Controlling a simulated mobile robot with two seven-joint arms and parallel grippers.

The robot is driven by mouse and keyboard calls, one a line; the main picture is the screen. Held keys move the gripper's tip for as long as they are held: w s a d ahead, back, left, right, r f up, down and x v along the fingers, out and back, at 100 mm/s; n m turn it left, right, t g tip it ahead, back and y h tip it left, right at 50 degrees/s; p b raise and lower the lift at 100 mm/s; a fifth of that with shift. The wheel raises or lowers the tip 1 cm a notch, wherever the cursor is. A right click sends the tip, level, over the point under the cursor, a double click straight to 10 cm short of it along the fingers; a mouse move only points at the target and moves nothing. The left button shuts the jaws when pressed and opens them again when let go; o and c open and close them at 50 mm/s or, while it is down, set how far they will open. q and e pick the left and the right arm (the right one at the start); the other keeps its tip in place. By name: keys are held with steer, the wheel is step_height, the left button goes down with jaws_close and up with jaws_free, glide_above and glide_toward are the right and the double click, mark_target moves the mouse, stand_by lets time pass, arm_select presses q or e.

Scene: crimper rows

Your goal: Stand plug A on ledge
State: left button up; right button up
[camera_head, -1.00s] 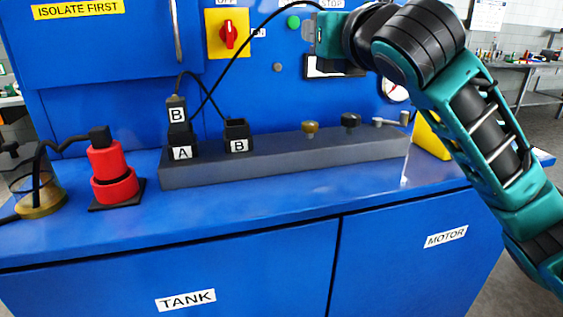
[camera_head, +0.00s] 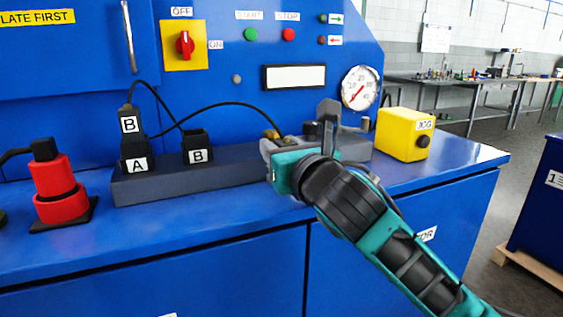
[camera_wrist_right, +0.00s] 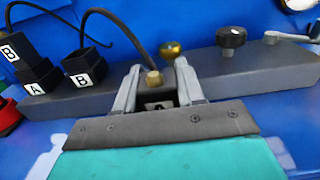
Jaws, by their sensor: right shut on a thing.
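My right gripper (camera_head: 268,146) is low at the front of the dark grey ledge (camera_head: 225,170), right of socket B (camera_head: 197,148). In the wrist view its fingers (camera_wrist_right: 155,85) are shut on a corded plug (camera_wrist_right: 153,79). Plug B (camera_head: 129,122) stands upright in socket A (camera_head: 135,157). Socket B looks empty. My left gripper is out of view.
A brass knob (camera_wrist_right: 170,49), a black knob (camera_wrist_right: 231,38) and a lever (camera_wrist_right: 285,37) stand along the ledge's right part. A yellow JOG box (camera_head: 403,135) is at the right and a red fixture (camera_head: 55,188) at the left. The blue front counter (camera_head: 210,218) is clear.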

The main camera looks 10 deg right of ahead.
steer(key=shift+f, duration=0.8)
steer(key=o, duration=0.8)
steer(key=shift+f, duration=0.15)
steer(key=shift+o, duration=1.4)
